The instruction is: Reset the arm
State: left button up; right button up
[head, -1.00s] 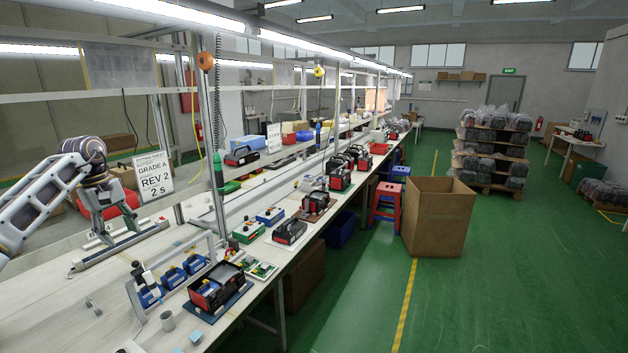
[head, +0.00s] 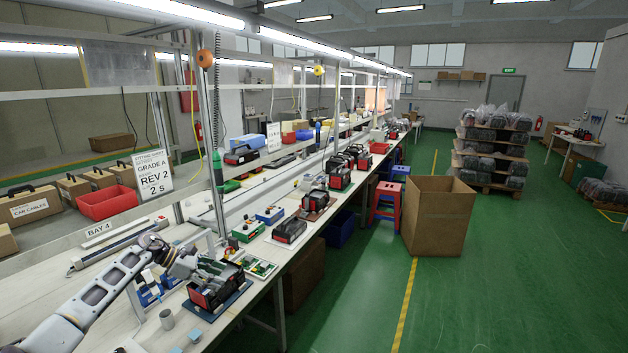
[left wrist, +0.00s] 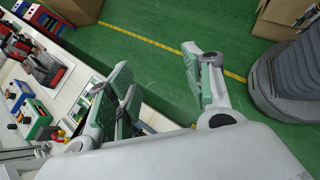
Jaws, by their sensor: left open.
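My left arm comes in from the lower left in the head view and bends at the wrist over the bench. My left gripper (head: 212,268) is low over the near part of the workbench (head: 110,290), beside a black and red power station (head: 213,292) and partly in front of it. I cannot tell from the head view if they touch. In the left wrist view the two fingers (left wrist: 160,72) are spread apart with nothing between them.
A green circuit board (head: 261,269) lies beyond the power station.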

pick_arm(q)
jog(key=s+d+f+n+t+h, duration=0.1)
jog(key=d+f+n+t, duration=0.2)
jog(key=f+n, duration=0.6)
jog(key=s+d+f+n+t, duration=0.1)
jog(key=d+f+n+t, duration=0.4)
jog(key=f, duration=0.6)
jog(key=s+a+f+n+y+b, duration=0.1)
jog(key=s+a+f+n+y, duration=0.15)
jog(key=s+f+n, duration=0.7)
jog(key=s+a+f+n+y, duration=0.2)
jog(key=s+f+n+y, duration=0.35)
jog(key=f, duration=0.75)
jog(key=s+a+f+n+g, duration=0.1)
jog(key=s+f+n+g, duration=0.1)
jog(key=s+f+n, duration=0.65)
jog(key=s+d+f+n+g+y, duration=0.1)
jog(key=s+f, duration=0.4)
jog(key=s, duration=0.8)
jog(key=s+d+f+n+g+y, duration=0.1)
jog(key=s+f+n+g, duration=0.3)
jog(key=s, duration=1)
jog(key=s+d+f+n+g+b, duration=0.1)
jog(key=s+f+n+g, duration=0.2)
jog(key=s, duration=1.1)
notch_tip(320, 180, down, 3)
jog(key=n, duration=0.3)
jog(key=shift+f+y, duration=0.2)
jog(key=shift+y, duration=0.2)
